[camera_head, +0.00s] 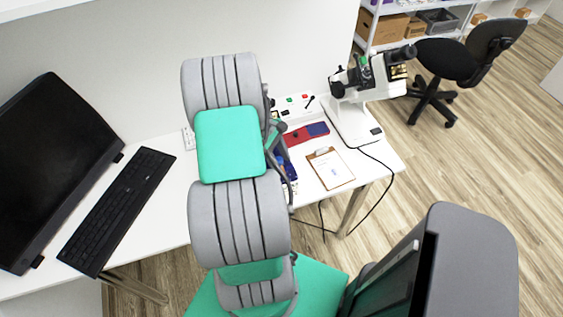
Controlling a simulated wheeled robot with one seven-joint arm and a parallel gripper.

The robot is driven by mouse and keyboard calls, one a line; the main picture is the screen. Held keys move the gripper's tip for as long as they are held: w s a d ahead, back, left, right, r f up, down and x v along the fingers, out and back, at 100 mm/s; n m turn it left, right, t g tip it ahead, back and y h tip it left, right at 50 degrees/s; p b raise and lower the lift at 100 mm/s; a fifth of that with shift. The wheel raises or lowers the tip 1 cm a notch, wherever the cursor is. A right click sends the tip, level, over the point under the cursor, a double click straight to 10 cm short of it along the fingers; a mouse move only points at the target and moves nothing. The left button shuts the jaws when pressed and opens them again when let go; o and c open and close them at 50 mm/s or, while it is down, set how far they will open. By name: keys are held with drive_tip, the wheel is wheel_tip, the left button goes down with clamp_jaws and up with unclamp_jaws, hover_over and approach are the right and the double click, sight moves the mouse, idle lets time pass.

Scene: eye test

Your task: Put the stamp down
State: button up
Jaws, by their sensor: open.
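I cannot make out a stamp for certain. A small dark thing shows on a flat red and blue pad (317,129) on the white table (370,178), but it is too small to name. My grey and green arm reaches over the table and covers its middle. My gripper is hidden behind the arm, so I cannot see its fingers or anything between them. A blue thing (289,171) shows partly at the arm's right edge; the rest of it is hidden.
A clipboard with paper (331,169) lies at the table's right front. A microscope (352,120) stands at the right end, its cable hanging over the edge. A monitor (50,165) and keyboard (115,210) are on the left. A black chair (450,60) stands beyond.

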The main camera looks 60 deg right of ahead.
drive_tip(key=v, duration=1.1)
drive_tip(key=w+a+r+t+h, duration=0.2)
drive_tip(key=w+a+r, duration=0.4)
drive_tip(key=w+a, duration=0.35)
drive_tip(key=w+a+r+t+y, duration=0.1)
drive_tip(key=a+r+t, duration=0.1)
drive_tip(key=a, duration=1.2)
drive_tip(key=w+a+r+t, duration=0.1)
drive_tip(key=a+t, duration=0.3)
drive_tip(key=a, duration=1)
drive_tip(key=shift+w+a+r+y, duration=0.2)
drive_tip(key=shift+a+r+y, duration=0.15)
drive_tip(key=shift+r, duration=0.25)
drive_tip(key=shift+d, duration=0.1)
